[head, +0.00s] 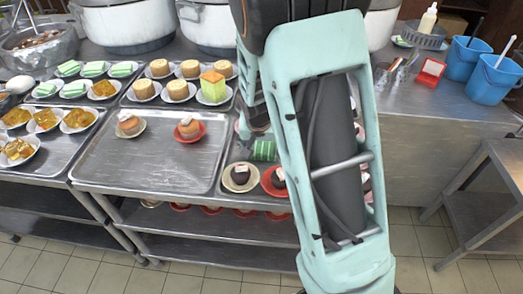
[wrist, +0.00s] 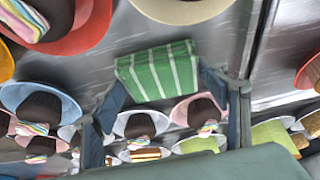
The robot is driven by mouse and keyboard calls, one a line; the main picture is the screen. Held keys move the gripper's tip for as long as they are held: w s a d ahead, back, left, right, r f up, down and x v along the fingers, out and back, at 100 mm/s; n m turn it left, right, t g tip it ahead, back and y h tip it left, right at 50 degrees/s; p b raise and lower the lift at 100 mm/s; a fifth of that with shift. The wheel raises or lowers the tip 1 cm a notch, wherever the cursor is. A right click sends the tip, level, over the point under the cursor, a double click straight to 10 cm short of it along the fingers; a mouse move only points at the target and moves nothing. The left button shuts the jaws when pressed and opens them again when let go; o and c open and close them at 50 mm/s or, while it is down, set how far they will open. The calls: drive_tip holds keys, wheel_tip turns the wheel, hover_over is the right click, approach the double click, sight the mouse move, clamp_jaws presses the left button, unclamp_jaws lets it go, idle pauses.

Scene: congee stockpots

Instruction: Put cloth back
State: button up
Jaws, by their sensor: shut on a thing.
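A green cloth with white stripes (wrist: 158,70) is folded into a small block. It shows between the two fingers of my gripper (wrist: 168,86) in the wrist view, and the gripper is shut on it. In the head view the cloth (head: 264,150) hangs below my wrist, over the right-hand tray, beside my arm. My arm hides most of that tray and the fingers themselves there. I cannot tell whether the cloth touches anything beneath it.
Dark cakes on cream (head: 240,178) and red (head: 274,181) plates stand close by. The middle metal tray (head: 150,170) holds two small cakes and is mostly bare. Large pots stand behind. Blue buckets (head: 490,80) and a red-framed card (head: 430,71) are at right.

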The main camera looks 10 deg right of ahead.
drive_tip(key=shift+r, duration=0.1)
drive_tip(key=shift+f, duration=0.25)
drive_tip(key=o, duration=1.1)
drive_tip(key=shift+o, duration=0.2)
drive_tip(key=shift+r, duration=0.15)
drive_tip(key=shift+r, duration=0.2)
drive_tip(key=p+v, duration=0.1)
drive_tip(key=v, duration=1)
drive_tip(key=shift+s+r, duration=0.25)
drive_tip(key=shift+r, duration=0.1)
